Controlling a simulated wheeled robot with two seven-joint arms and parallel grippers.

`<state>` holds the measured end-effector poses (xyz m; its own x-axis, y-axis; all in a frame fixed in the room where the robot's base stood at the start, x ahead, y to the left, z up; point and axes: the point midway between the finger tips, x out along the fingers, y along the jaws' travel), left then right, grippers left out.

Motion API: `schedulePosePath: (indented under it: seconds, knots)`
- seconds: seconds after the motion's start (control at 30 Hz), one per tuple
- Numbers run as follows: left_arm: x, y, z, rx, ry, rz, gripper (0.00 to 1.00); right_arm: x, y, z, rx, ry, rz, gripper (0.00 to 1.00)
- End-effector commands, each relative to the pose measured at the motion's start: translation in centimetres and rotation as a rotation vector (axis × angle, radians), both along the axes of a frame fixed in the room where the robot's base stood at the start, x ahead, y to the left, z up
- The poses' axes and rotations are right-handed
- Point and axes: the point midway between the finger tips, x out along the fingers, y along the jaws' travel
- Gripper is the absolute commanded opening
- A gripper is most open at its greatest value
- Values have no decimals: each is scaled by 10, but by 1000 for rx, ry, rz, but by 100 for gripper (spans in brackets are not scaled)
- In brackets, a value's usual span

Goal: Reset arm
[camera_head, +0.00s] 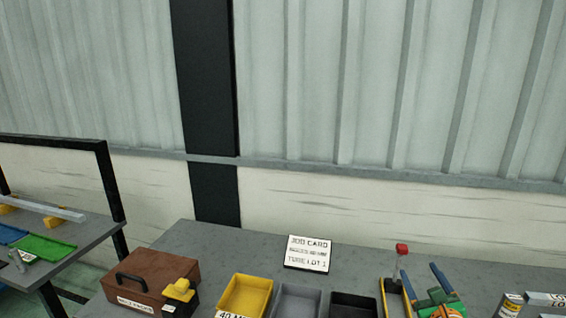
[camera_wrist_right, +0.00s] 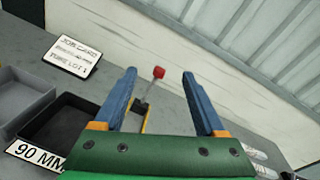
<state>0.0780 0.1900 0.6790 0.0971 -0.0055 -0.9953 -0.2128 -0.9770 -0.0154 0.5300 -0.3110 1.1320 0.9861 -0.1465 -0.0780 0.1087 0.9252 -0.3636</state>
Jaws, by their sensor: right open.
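My right gripper (camera_head: 420,268) is at the lower right of the head view, above the grey workbench (camera_head: 215,250). Its two blue fingers stand wide apart, and I see nothing held between them. In the right wrist view the right gripper (camera_wrist_right: 158,74) also shows open, with the green palm at the bottom. A red knob on a thin stem (camera_wrist_right: 158,72) shows between the fingertips there, apparently beyond them. In the head view the red knob (camera_head: 402,249) is just left of the fingers. My left gripper is in neither view.
A job card (camera_head: 308,253) stands on the bench. A brown toolbox (camera_head: 150,278), a yellow bin (camera_head: 246,294), a grey bin (camera_head: 297,300) and a black bin (camera_head: 353,304) line the front. White labelled tubes (camera_head: 545,299) lie at right. A corrugated wall (camera_head: 300,80) stands behind.

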Motion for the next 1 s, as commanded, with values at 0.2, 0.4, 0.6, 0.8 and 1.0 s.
schedulePosePath:
  seconds: [0.2, 0.4, 0.6, 0.8, 1.0]
  knots:
    - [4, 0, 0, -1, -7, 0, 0, -24, 28, -34, -452, 196, 168, 72]
    - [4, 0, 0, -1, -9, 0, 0, -68, 66, -82, -1006, 405, 454, 72]
    - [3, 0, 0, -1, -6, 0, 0, -131, 99, -130, -1527, 540, 830, 72]
    - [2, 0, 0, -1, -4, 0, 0, -204, 124, -162, -1958, 552, 1257, 72]
    - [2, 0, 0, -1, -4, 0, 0, -278, 141, -178, -2271, 429, 1700, 72]
